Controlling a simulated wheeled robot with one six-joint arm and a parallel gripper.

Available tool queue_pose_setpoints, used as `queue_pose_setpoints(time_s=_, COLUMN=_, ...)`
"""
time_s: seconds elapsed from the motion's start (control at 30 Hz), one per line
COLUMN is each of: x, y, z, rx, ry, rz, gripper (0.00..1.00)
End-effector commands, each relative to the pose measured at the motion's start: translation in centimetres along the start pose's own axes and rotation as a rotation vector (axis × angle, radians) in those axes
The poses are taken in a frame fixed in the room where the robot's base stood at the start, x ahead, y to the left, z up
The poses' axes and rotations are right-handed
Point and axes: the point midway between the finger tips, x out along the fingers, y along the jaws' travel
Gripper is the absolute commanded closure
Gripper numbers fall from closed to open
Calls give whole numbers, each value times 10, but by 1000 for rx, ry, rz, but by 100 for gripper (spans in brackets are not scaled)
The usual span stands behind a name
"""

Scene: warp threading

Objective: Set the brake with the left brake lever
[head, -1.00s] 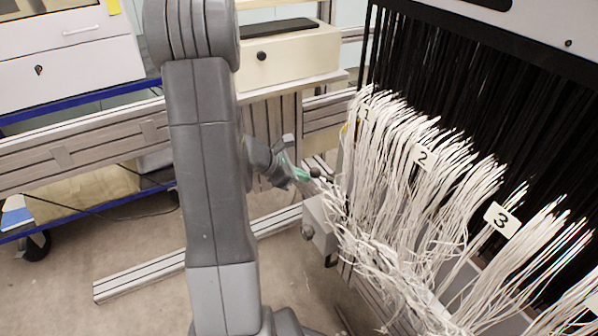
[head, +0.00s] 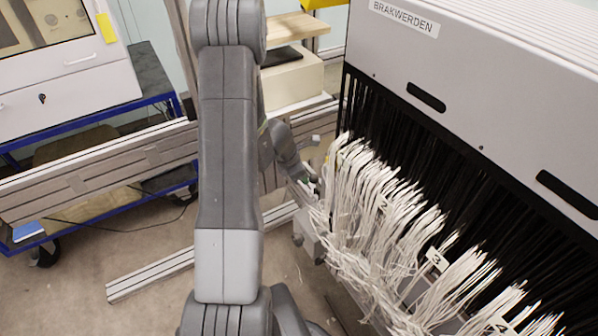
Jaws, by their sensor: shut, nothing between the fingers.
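I cannot clearly make out the left brake lever; white threads and my arm crowd that spot. A small grey box with round knobs (head: 309,236) sits just below my gripper, on the machine's left end. My gripper appears apart from the box.
The large machine housing (head: 480,90) with black slats fills the right. An aluminium rail (head: 100,180) runs across the left, before a blue cart (head: 160,85). Numbered tags (head: 437,260) hang among the threads. Open floor (head: 110,255) lies at the lower left.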

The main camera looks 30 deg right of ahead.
Motion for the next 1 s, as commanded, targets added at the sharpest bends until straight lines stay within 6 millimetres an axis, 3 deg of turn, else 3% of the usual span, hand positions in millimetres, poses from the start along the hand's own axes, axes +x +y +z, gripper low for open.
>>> queue_pose_setpoints(time_s=0.5, x=-2, y=6, z=34, rx=3, ry=-3, rz=-1, gripper=100)
queue_pose_setpoints(time_s=1.0, x=1, y=9, z=50, rx=5, ry=-7, rz=0, gripper=100)
